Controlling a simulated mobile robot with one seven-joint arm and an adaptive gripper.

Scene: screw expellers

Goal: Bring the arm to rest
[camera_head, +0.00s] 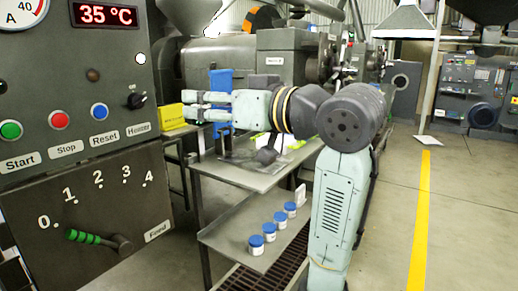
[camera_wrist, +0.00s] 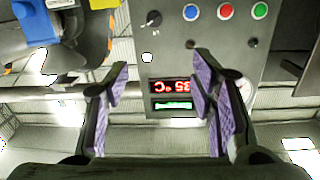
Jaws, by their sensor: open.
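My arm reaches across the head view from the lower right, with its elbow bent and its forearm pointing left. My gripper (camera_head: 190,105) is in front of the control panel (camera_head: 75,185), to the right of its knobs and buttons. In the wrist view my gripper (camera_wrist: 161,68) shows two purple-padded fingers spread apart with nothing between them. The panel (camera_wrist: 215,60) appears upside down beyond the fingers, with its red 35 °C display (camera_wrist: 169,86) between them.
A metal table (camera_head: 230,175) stands behind and below my forearm. Its lower shelf (camera_head: 222,238) holds several blue-lidded jars (camera_head: 256,245). A yellow object (camera_head: 170,116) is beside the gripper. A green-handled lever (camera_head: 85,237) sticks out of the panel. Open floor lies right of my arm.

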